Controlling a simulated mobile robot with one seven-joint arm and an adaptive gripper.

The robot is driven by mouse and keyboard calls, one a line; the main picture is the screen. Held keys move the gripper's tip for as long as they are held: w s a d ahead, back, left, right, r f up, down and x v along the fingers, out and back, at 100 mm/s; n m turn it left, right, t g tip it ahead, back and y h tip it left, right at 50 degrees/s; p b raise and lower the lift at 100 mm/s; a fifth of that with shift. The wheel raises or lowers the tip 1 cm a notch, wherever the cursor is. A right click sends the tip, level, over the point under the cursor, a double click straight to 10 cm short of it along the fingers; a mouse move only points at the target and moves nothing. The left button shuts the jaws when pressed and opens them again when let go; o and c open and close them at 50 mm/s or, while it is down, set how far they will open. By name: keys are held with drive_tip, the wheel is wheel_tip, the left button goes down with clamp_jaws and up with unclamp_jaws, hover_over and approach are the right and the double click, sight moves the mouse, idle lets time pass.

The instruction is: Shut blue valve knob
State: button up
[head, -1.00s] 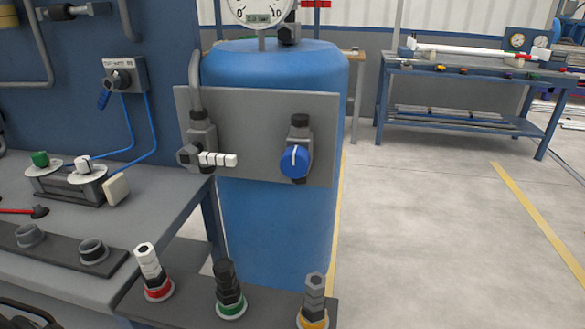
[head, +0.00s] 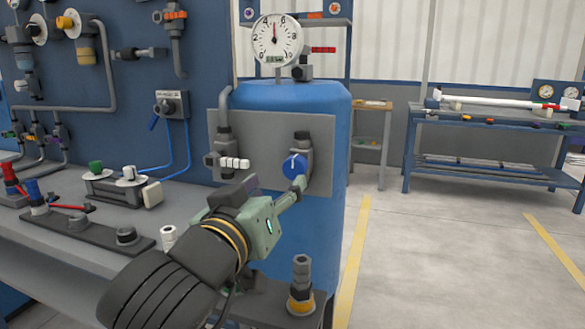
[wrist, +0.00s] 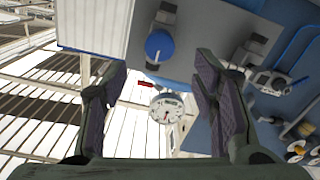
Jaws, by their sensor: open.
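The blue valve knob (head: 292,165) sits on a dark valve body on the grey panel (head: 240,128) of the blue tank, with a pale mark on its face. My gripper (head: 298,188) is just below and in front of the knob, partly covering its lower edge in the head view. In the wrist view the blue knob (wrist: 159,46) appears upside down, just beyond the open fingertips (wrist: 161,64) and roughly centred between them. The fingers are apart with nothing between them, and I see no contact with the knob.
A fitting with a white ribbed handle (head: 232,163) sits left of the knob. A round gauge (head: 277,40) stands above the tank. A yellow-ringed fitting (head: 301,285) stands on the low shelf below. The floor to the right is open, with a blue workbench (head: 480,125) behind.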

sight(293, 169)
drive_tip(key=p+x, duration=0.4)
drive_tip(key=x, duration=0.5)
drive_tip(key=shift+c, duration=0.4)
drive_tip(key=c, duration=1.1)
